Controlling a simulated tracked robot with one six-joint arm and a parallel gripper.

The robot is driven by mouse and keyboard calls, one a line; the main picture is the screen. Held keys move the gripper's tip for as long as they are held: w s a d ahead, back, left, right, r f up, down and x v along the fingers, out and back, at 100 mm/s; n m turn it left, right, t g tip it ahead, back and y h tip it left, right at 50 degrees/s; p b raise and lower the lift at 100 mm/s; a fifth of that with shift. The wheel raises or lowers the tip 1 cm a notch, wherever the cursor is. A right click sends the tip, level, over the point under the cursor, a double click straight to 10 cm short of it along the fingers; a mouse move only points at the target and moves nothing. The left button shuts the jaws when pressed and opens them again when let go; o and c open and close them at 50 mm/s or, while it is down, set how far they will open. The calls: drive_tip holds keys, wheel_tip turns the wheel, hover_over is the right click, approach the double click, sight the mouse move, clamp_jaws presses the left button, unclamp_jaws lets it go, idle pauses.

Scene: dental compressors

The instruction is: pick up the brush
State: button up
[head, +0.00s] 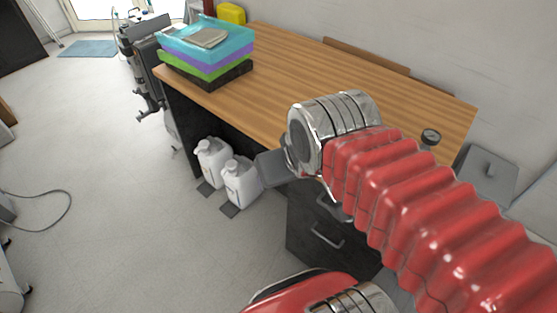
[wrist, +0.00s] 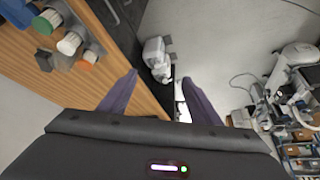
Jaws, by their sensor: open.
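I cannot make out a brush for certain in either view. The wooden desk (head: 300,65) fills the middle of the head view, and its top also shows in the wrist view (wrist: 100,75). My gripper (wrist: 160,76) is open, with two purple fingers spread apart and nothing between them. Its fingers overlap the desk edge and the floor in the wrist view. My red-sleeved arm hides part of the desk's right end in the head view.
Stacked coloured trays (head: 205,60) stand at the desk's left end. White jugs (head: 240,183) stand on the floor beneath. Several ridged-cap items (wrist: 69,43) lie at upper left in the wrist view. A drawer unit (head: 315,235) is under the desk. The left floor is mostly clear.

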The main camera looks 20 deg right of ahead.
drive_tip(key=shift+o, duration=0.5)
drive_tip(key=w+d+f+m+g, duration=0.1)
drive_tip(key=w+d+f+m, duration=0.25)
drive_tip(key=d+m, duration=0.75)
drive_tip(key=w+d+f+m+g, duration=0.1)
drive_tip(key=w+d+f+m, duration=0.2)
drive_tip(key=w+d+m, duration=0.75)
drive_tip(key=s+d+f+m, duration=0.1)
drive_tip(key=d+f+m, duration=0.2)
drive_tip(key=d+m, duration=0.85)
drive_tip(key=w+d+r+m+h, duration=0.1)
drive_tip(key=w+d+r+m, duration=0.2)
drive_tip(key=d+m, duration=0.3)
drive_tip(key=shift+w+d+m+t, duration=0.35)
drive_tip(key=shift+w+d, duration=0.2)
drive_tip(key=shift+d, duration=0.55)
